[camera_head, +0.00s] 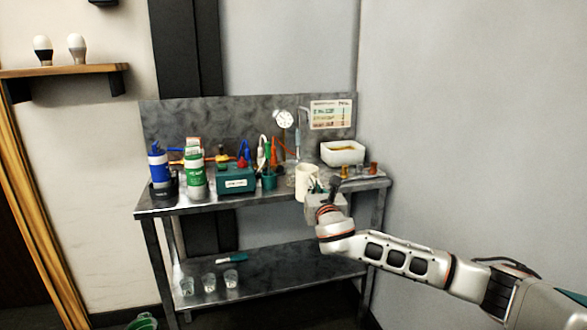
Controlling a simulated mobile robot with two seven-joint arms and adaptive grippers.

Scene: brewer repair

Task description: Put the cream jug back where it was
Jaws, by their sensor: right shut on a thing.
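The cream jug (305,181) is a pale upright vessel at the front right of the metal bench. My right gripper (318,188) reaches in from the right and is shut on the jug; its fingers are small and partly hidden by my own wrist. I cannot tell whether the jug's base touches the bench top, as my wrist hides it. My left gripper is not in view.
The metal bench (215,202) holds a blue bottle (159,166), a green-labelled bottle (195,175), a teal box (236,180) and a white basin (342,153). Small brown pieces stand at its right end. Several glasses (209,283) stand on the lower shelf.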

